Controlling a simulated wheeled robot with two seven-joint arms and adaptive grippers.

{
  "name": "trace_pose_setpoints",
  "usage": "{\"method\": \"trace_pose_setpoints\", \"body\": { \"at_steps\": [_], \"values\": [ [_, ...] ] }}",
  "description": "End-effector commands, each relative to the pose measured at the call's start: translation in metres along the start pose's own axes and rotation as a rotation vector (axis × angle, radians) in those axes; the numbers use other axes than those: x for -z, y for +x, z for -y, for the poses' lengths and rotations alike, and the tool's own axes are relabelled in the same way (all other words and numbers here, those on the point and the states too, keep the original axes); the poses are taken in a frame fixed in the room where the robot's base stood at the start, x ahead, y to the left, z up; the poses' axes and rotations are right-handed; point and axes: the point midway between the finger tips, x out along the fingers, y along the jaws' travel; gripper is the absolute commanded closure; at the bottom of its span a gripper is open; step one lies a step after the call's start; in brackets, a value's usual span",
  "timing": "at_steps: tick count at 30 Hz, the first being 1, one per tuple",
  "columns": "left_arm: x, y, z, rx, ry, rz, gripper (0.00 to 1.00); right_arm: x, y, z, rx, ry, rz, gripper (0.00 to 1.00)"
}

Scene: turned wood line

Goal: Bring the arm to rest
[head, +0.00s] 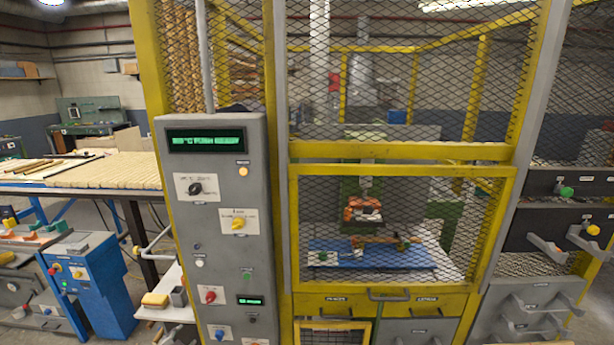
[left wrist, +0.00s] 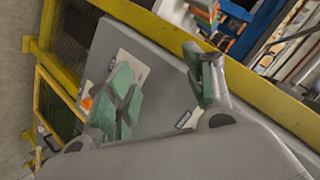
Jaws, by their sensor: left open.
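My left gripper (left wrist: 162,90) shows in the left wrist view, with its green-padded fingers spread apart and nothing visible between them. Behind the fingers is the grey control panel, with a white label plate and an orange spot partly hidden by one finger. Whether the fingers touch the panel cannot be told. No arm or gripper of mine shows in the head view. My right gripper is in neither view.
In the head view a grey control panel (head: 218,294) with knobs and a green display stands left of a yellow mesh cage (head: 482,232). A blue machine (head: 97,290) and a table of wooden rods (head: 90,172) stand left. Grey bins (head: 530,305) are at right.

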Motion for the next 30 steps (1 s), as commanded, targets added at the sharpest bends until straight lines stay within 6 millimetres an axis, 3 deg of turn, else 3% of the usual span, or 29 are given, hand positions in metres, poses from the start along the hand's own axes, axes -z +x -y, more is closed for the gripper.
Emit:
{"method": "trace_pose_setpoints", "body": {
  "at_steps": [1, 6, 14, 21, 30],
  "values": [
    [-0.022, 0.003, -0.015, -0.016, -0.027, 0.031, 0.47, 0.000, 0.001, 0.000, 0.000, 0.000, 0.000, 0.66],
    [-0.087, 0.004, -0.060, -0.060, -0.105, 0.123, 0.47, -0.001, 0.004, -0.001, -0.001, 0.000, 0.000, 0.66],
    [-0.175, -0.012, -0.140, -0.129, -0.201, 0.264, 0.47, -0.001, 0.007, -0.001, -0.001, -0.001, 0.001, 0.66],
    [-0.246, -0.044, -0.219, -0.196, -0.277, 0.396, 0.47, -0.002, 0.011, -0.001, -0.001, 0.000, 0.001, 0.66],
    [-0.313, -0.103, -0.326, -0.287, -0.354, 0.551, 0.47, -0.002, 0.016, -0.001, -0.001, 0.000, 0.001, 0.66]
  ]
}}
